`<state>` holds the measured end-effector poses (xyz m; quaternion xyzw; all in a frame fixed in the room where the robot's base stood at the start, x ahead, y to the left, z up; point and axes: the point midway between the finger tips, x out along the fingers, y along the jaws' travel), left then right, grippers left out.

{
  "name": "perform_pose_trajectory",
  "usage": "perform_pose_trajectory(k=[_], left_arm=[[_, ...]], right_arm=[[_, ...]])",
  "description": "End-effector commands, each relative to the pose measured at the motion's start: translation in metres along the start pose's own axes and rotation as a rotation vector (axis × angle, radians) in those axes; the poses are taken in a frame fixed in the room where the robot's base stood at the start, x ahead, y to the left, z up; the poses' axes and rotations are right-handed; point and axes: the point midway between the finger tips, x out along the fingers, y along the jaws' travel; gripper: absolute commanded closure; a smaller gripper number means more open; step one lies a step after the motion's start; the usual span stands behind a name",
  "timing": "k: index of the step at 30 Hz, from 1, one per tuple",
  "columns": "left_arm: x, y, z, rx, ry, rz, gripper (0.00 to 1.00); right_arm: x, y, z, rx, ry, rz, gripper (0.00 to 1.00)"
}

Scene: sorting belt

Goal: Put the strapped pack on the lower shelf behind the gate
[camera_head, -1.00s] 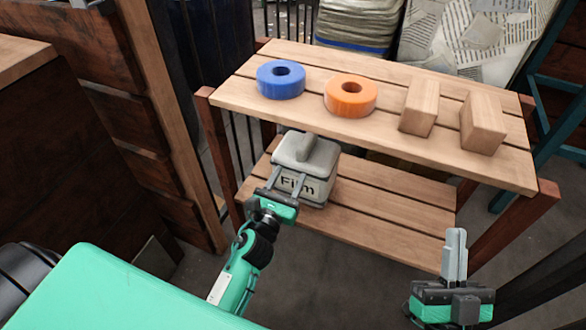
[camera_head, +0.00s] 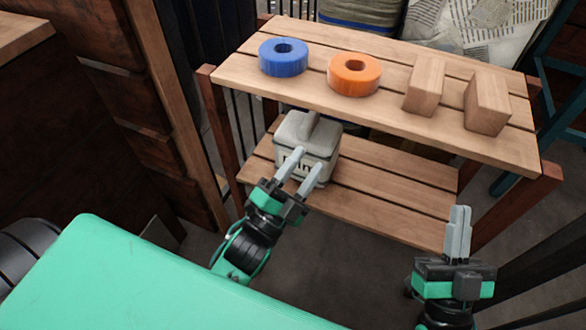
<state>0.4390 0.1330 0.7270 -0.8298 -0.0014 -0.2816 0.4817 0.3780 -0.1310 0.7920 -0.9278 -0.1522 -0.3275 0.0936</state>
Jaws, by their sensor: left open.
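The grey pack (camera_head: 295,132) with a raised block on top and dark lettering on its front stands upright on the lower shelf (camera_head: 390,205), towards its left end. The lettering is partly hidden by my fingers. My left gripper (camera_head: 311,159) is open and empty. Its two fingers point at the pack's front and overlap it in view; I cannot tell whether they touch it. My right gripper (camera_head: 459,208) is empty in front of the rack's right side, its fingers together and pointing up. I cannot make out a gate clearly.
The upper shelf (camera_head: 320,95) overhangs the lower one and holds a blue ring (camera_head: 283,58), an orange ring (camera_head: 354,75) and two wooden blocks (camera_head: 424,85) (camera_head: 487,104). Red-brown posts (camera_head: 217,130) stand at the corners. The lower shelf's right part is clear.

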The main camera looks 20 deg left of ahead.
Motion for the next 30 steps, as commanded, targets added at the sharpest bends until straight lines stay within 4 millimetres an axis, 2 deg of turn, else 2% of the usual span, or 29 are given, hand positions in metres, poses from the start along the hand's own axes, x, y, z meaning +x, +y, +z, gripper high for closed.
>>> perform_pose_trajectory(k=[3, 9, 15, 20, 30], left_arm=[[-0.005, -0.017, -0.018, -0.311, 0.041, -0.040, 0.51], [-0.014, -0.045, -0.041, -0.814, 0.114, -0.090, 0.51], [-0.019, -0.062, -0.052, -1.132, 0.163, -0.115, 0.51], [-0.021, -0.067, -0.055, -1.214, 0.178, -0.121, 0.51], [-0.021, -0.067, -0.055, -1.214, 0.178, -0.121, 0.51]], right_arm=[[0.000, 0.000, 0.000, 0.001, 0.000, 0.001, 1.00], [0.000, 0.000, 0.000, 0.002, 0.000, 0.003, 1.00], [0.000, 0.000, 0.000, 0.002, -0.001, 0.003, 1.00], [0.000, 0.000, 0.000, 0.002, -0.001, 0.003, 1.00], [0.000, 0.000, 0.001, 0.002, -0.001, 0.002, 1.00]])
